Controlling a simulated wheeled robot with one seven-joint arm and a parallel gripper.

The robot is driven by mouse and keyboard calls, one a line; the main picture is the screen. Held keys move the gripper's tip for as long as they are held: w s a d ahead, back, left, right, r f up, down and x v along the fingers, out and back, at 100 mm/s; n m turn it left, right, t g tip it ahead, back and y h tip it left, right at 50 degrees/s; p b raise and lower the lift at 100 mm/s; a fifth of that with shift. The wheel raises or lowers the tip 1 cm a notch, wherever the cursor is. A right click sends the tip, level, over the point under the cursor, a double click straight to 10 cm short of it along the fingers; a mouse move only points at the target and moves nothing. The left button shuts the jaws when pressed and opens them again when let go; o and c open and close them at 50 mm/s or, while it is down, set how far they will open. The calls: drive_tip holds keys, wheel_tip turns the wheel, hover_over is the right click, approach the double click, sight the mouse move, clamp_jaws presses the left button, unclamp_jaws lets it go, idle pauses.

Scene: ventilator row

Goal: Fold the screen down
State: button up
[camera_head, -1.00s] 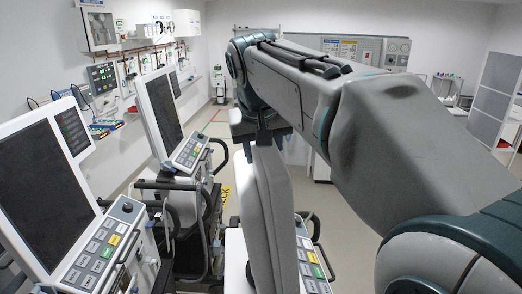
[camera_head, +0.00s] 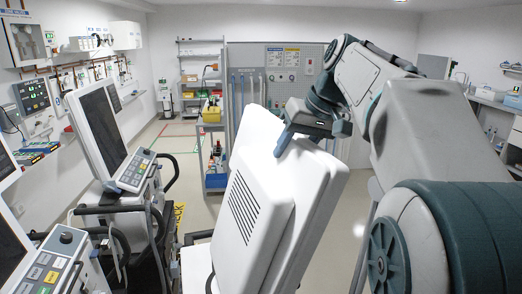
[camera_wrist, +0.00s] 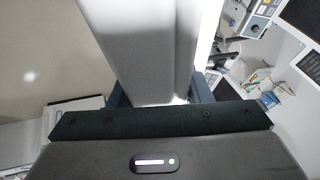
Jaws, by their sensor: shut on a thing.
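The screen (camera_head: 262,205) is a white panel, and its vented back faces the head camera. It leans to the right at the centre of the view. My gripper (camera_head: 290,138) is shut on its top edge, with one dark finger showing against the back. In the wrist view, the screen (camera_wrist: 150,50) runs away between the two fingers of my gripper (camera_wrist: 158,92). The screen's display face and its lower mounting are hidden in the head view.
Another ventilator's screen (camera_head: 101,128) stands upright at the left, with its control panel (camera_head: 135,170) below. A nearer control panel (camera_head: 45,270) is at lower left. A trolley (camera_head: 214,180) stands behind the screen. Floor shows clear between the trolley and the left units.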

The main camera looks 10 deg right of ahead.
drive_tip(key=o, duration=0.3)
drive_tip(key=w+d+f+b, duration=0.1)
drive_tip(key=d+f, duration=0.3)
drive_tip(key=d, duration=0.5)
drive_tip(key=shift+w+d, duration=0.15)
drive_tip(key=shift+d, duration=0.2)
drive_tip(key=shift+o, duration=1.4)
drive_tip(key=d+f+b, duration=0.1)
drive_tip(key=d+f, duration=0.5)
drive_tip(key=d, duration=0.1)
drive_tip(key=shift+w+d, duration=0.25)
drive_tip(key=shift+w, duration=0.2)
drive_tip(key=shift+d+f, duration=0.2)
drive_tip(key=shift+f, duration=0.05)
drive_tip(key=o, duration=0.8)
drive_tip(key=shift+w+a, duration=0.1)
drive_tip(key=shift+a, duration=0.05)
drive_tip(key=shift+r, duration=0.15)
drive_tip(key=v, duration=1.4)
